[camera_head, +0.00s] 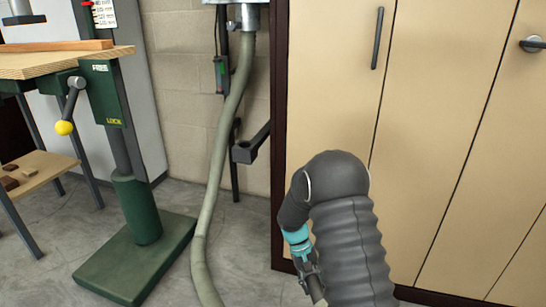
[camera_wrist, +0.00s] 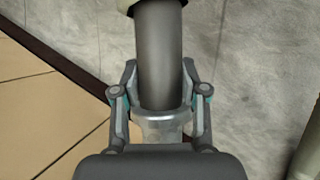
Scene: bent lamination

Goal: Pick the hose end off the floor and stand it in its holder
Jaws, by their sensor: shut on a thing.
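My gripper (camera_head: 311,272) is low in front of the tan cabinet, partly hidden behind my arm. In the wrist view my gripper (camera_wrist: 160,85) is shut around a dark grey tube, the hose end (camera_wrist: 159,45), with one finger on each side. A pale collar shows at the top of that view. A bit of the hose end (camera_head: 317,290) shows below the gripper in the head view. The grey-green hose (camera_head: 222,140) hangs from a unit at the top and runs down out of the picture. A dark bracket (camera_head: 250,145) on a thin post, perhaps the holder, looks empty.
A green drill press (camera_head: 143,205) with its base on the floor stands at left, beside a wooden bench (camera_head: 60,62). The tan cabinet (camera_head: 440,130) fills the right side. Bare floor (camera_head: 240,235) lies between the press and the cabinet.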

